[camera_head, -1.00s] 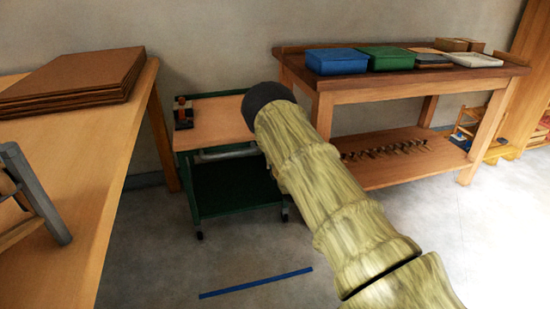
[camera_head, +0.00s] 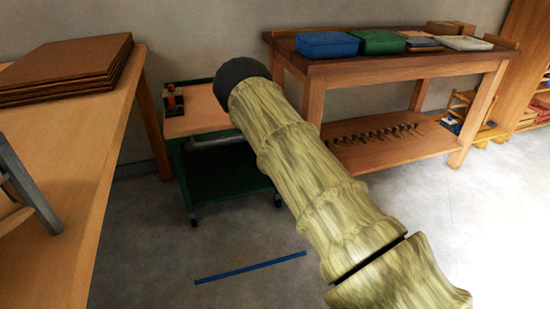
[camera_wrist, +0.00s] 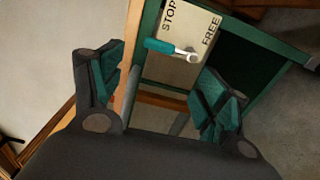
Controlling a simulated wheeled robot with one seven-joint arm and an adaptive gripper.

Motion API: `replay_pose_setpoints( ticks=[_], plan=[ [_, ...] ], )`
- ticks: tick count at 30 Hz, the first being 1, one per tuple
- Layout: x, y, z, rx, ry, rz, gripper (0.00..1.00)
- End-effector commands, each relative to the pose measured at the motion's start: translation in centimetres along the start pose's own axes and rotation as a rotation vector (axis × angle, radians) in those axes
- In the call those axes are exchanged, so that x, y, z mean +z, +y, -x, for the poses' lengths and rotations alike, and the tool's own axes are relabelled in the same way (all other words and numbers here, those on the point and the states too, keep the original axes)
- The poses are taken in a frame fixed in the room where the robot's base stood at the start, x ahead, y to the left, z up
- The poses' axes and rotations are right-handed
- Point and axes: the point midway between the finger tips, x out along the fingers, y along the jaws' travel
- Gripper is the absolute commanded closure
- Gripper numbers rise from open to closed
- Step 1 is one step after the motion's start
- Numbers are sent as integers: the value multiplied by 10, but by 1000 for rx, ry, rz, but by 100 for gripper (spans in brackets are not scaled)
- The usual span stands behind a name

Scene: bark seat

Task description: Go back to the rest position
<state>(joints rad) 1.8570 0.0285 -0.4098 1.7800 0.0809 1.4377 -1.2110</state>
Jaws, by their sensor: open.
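My gripper (camera_wrist: 160,105) shows in the wrist view with its two dark, green-padded fingers spread apart and nothing between them. Beyond the fingertips is a pale plate (camera_wrist: 180,35) marked STOP and FREE, with a teal-handled lever (camera_wrist: 172,48) on it. The lever lies across the plate, with its teal end toward the left. In the head view my arm reaches up and left across the middle, and the gripper itself is hidden behind its dark end.
A green cart (camera_head: 196,123) stands below my arm's end, with a small dark and orange item (camera_head: 174,101) on top. A wooden table (camera_head: 70,170) is at left. A workbench (camera_head: 400,67) with blue (camera_head: 327,45) and green trays stands behind. Floor at lower right is clear.

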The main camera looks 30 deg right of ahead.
Motion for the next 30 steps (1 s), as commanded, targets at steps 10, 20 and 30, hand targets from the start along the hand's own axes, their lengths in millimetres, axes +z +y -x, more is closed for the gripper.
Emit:
replay_pose_setpoints(
  ticks=[10,20,30],
  plan=[
    [0,-1,0,-2,0,-2,25],
    [-16,-88,75,-264,-76,-253,25],
    [-54,-197,235,-679,-305,-645,25]
  ],
)
